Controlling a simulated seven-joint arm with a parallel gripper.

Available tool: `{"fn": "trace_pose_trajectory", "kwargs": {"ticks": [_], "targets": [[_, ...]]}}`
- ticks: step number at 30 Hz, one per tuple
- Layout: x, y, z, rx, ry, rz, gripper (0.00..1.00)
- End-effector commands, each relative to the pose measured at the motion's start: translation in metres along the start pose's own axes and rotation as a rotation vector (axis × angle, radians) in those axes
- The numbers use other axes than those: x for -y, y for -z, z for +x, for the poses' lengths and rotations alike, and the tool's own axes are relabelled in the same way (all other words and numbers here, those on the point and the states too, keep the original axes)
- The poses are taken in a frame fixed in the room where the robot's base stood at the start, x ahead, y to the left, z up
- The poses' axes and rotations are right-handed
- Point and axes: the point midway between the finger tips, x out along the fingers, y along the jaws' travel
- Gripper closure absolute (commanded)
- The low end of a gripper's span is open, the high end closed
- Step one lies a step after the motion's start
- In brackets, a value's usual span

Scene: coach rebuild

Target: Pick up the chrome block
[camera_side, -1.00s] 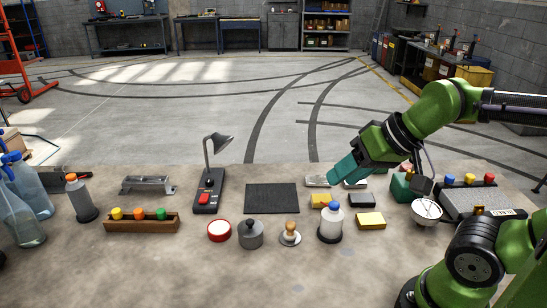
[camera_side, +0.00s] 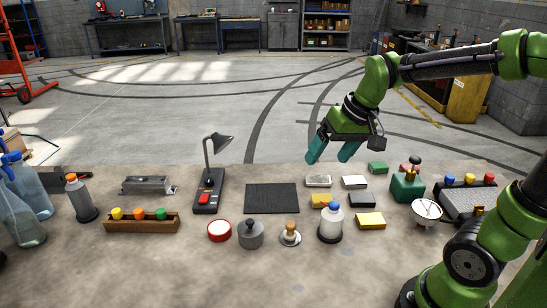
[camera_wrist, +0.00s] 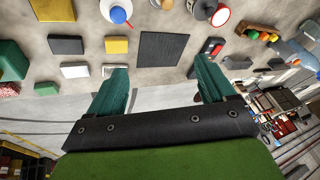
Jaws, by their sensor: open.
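The chrome block (camera_side: 318,181), a small flat silvery block, lies on the bench in the back row of blocks. It shows in the wrist view (camera_wrist: 113,67), partly hidden by the left fingertip. My gripper (camera_side: 330,155) is open and empty, pointing down above the bench's far edge, near the chrome block and higher than it. In the wrist view my gripper (camera_wrist: 160,72) has its fingers wide apart, with bare bench and floor between them.
A white block (camera_side: 354,182) lies right of the chrome block, with yellow (camera_side: 322,201) and black (camera_side: 362,201) blocks in front. A green block (camera_side: 377,167) lies farther right. A dark mat (camera_side: 271,198) is left, beside a lamp (camera_side: 210,180).

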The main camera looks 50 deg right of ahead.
Motion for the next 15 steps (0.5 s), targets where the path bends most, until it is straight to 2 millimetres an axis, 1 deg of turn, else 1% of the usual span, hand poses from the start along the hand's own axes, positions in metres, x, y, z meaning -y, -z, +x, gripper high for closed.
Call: {"fn": "trace_pose_trajectory", "kwargs": {"ticks": [1,3,5,6,8,9,11,12,15], "targets": [[-0.010,0.021,0.011,0.037,-0.028,-0.028,0.17],[-0.025,0.046,0.022,0.081,-0.057,-0.091,0.17],[-0.039,0.067,0.034,0.123,-0.078,-0.154,0.17],[-0.050,0.081,0.043,0.152,-0.091,-0.201,0.17],[-0.067,0.100,0.056,0.198,-0.104,-0.279,0.17],[-0.079,0.112,0.065,0.229,-0.110,-0.339,0.17],[-0.098,0.128,0.080,0.279,-0.113,-0.434,0.17],[-0.111,0.139,0.089,0.311,-0.112,-0.505,0.17],[-0.137,0.161,0.105,0.381,-0.093,-0.703,0.17]]}}
